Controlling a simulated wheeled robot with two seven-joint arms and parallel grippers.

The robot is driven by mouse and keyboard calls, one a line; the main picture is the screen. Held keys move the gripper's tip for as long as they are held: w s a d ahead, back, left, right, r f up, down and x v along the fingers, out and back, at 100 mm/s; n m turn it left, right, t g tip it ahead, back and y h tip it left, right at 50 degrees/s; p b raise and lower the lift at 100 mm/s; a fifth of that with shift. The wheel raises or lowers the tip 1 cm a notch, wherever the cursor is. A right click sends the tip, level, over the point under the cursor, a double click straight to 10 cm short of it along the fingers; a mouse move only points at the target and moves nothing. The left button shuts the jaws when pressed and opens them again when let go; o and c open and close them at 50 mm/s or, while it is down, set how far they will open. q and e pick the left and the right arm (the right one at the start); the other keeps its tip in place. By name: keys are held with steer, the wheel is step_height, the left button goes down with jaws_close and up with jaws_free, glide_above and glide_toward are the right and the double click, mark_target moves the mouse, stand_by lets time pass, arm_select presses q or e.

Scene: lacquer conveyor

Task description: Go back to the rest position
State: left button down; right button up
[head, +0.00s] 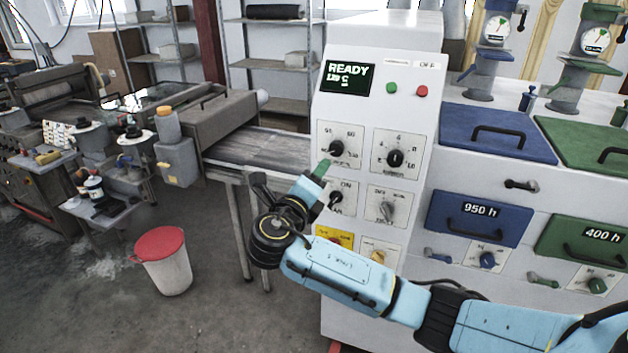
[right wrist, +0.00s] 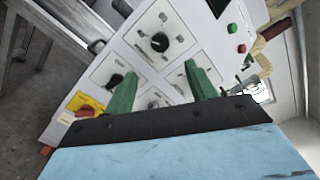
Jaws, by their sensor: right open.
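My right arm, light blue, reaches in from the right across the front of the white control cabinet (head: 345,100). Its gripper (head: 322,169) is in front of the panel, near the left column of knobs; only one green fingertip shows clearly there. In the right wrist view the gripper (right wrist: 161,84) has its two green fingers well apart, with nothing between them but the panel (right wrist: 140,45) behind. Whether a fingertip touches the panel, I cannot tell. My left gripper is in neither view.
The display (head: 345,78) reads READY. A conveyor (head: 255,145) runs left from the cabinet. A white bucket with a red lid (head: 160,243) stands on the floor. Blue (head: 480,218) and green (head: 583,240) drawers are on the right. The floor at lower left is clear.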

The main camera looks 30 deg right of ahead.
steer(key=shift+f, duration=0.15)
step_height(320, 180, down, 24)
steer(key=m+g+y+b, duration=0.2)
steer(key=m+y+b, duration=0.2)
steer(key=y, duration=0.1)
steer(key=s+f+m+g+y+b, duration=0.2)
steer(key=s+f+m, duration=0.25)
steer(key=f, duration=0.75)
steer(key=s+f+m+g+y+b, duration=0.1)
steer(key=s+f+m+y+b, duration=0.15)
steer(key=s+f, duration=0.6)
steer(key=s+a+f+m+g+y+b, duration=0.1)
steer(key=s+f+m+g+y+b, duration=0.15)
steer(key=s+f+m, duration=0.85)
steer(key=s+a+f+m+g+y+b, duration=0.1)
steer(key=s+a+f+m+g+b, duration=0.3)
steer(key=s+f, duration=1.15)
steer(key=s+f+m+b, duration=0.1)
steer(key=s+f+m, duration=0.5)
steer(key=s+m, duration=0.3)
steer(key=s+d+t, duration=0.1)
steer(key=s, duration=0.2)
steer(key=shift+s+f+m+y+b, duration=0.3)
steer(key=shift+f+y, duration=0.05)
steer(key=shift+y, duration=0.05)
